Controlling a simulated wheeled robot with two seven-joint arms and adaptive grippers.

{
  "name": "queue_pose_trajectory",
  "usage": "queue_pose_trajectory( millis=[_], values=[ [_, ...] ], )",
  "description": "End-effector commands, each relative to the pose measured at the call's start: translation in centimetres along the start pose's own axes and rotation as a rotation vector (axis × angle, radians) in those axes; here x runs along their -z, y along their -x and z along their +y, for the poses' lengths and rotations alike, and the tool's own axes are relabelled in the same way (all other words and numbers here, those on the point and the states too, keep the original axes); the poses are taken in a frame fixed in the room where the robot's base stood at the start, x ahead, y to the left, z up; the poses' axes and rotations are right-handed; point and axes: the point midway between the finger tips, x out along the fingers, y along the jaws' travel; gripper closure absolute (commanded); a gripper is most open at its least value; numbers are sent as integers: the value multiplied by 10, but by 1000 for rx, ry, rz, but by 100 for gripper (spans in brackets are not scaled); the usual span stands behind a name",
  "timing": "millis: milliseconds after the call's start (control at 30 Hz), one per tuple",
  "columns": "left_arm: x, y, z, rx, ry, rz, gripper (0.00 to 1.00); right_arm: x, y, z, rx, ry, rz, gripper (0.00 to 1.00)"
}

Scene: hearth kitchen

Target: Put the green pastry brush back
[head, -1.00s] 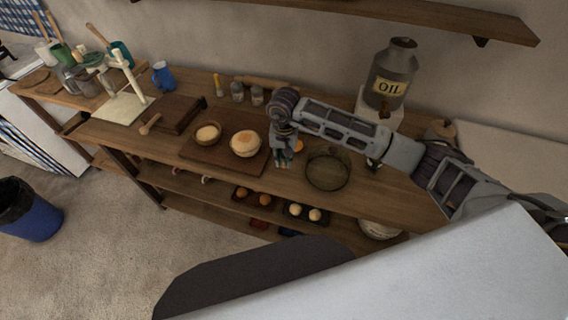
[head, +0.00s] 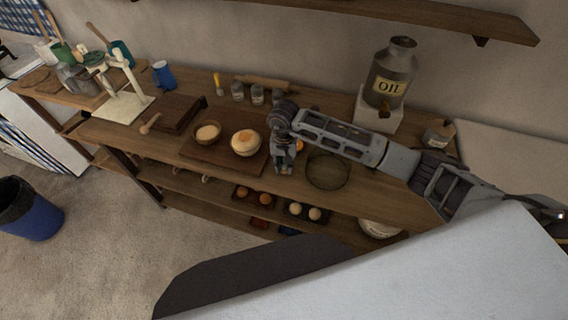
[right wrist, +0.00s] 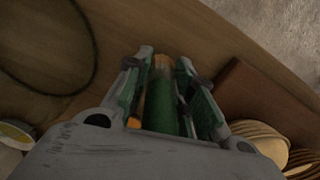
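My right gripper (head: 284,170) is over the wooden counter, between the cutting board and the dark round ring. In the right wrist view, its fingers (right wrist: 165,58) close in on both sides of a green cylindrical thing with a tan end, which looks like the green pastry brush (right wrist: 166,108). The gripper looks shut on it. The brush is not clear in the head view, where the gripper covers it. A small orange patch (right wrist: 136,108) shows beside it in the wrist view. My left gripper is out of view.
The dark ring (head: 328,171) lies right of the gripper. An oil can (head: 392,75), jars (head: 257,95), a blue mug (head: 163,76) and a cream stand (head: 125,92) are on the counter. Utensil pots stand far left.

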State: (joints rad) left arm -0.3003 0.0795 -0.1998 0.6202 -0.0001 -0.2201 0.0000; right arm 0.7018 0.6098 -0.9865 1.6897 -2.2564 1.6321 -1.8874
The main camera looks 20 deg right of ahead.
Motion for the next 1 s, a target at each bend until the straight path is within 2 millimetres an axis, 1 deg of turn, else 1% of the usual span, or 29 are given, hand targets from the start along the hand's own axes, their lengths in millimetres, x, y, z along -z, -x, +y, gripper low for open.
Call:
queue_pose_trajectory(
  millis=[33,100,467,667,767,1000],
  values=[
    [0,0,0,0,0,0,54,0,0,0,0,0,0,65],
    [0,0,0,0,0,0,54,0,0,0,0,0,0,58],
    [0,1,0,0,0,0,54,0,1,0,0,0,0,58],
    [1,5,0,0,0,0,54,0,4,0,0,0,0,58],
    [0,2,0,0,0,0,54,1,12,0,0,-1,2,58],
    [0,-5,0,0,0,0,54,1,40,0,1,0,4,58]
  ],
)
